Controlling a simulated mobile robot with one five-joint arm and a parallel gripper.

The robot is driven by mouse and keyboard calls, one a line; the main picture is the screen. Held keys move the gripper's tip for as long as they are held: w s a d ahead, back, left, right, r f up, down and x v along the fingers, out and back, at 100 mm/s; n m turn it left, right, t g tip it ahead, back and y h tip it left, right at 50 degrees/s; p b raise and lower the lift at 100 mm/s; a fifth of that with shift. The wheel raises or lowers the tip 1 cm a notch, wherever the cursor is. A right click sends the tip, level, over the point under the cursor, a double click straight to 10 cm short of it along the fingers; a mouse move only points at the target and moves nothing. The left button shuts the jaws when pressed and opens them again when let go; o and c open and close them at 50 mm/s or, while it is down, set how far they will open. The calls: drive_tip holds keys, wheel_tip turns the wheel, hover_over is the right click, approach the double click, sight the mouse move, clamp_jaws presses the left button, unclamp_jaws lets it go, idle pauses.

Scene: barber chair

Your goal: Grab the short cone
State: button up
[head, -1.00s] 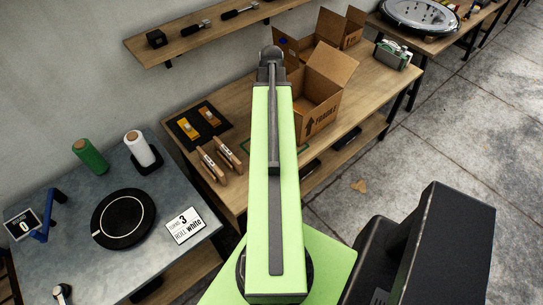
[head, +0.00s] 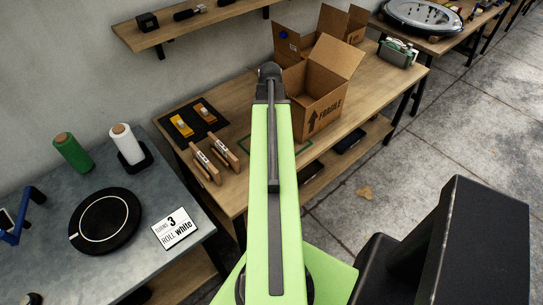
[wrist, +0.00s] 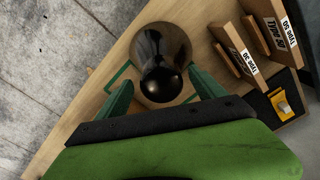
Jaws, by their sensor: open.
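In the wrist view a dark glossy round thing (wrist: 160,50), with a smaller black rounded end, lies between the two green fingers of my gripper (wrist: 160,76). The fingers are apart, one on each side of it. I cannot tell from this angle whether it is the short cone, or whether the fingers touch it. In the head view my arm hides this thing and the gripper's fingers. A green cone-like spool (head: 73,153) and a white one (head: 128,145) stand on the grey table at left.
Wooden holders (head: 218,155) and a black tray with yellow items (head: 194,121) lie left of my arm. An open cardboard box (head: 318,105) stands to its right. A green outline (wrist: 120,76) marks the wooden table. A round black plate (head: 105,220) and a sign (head: 174,229) lie at left.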

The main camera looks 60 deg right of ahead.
drive_tip(key=shift+f, duration=0.85)
drive_tip(key=shift+r, duration=0.2)
drive_tip(key=shift+c, duration=0.5)
clamp_jaws()
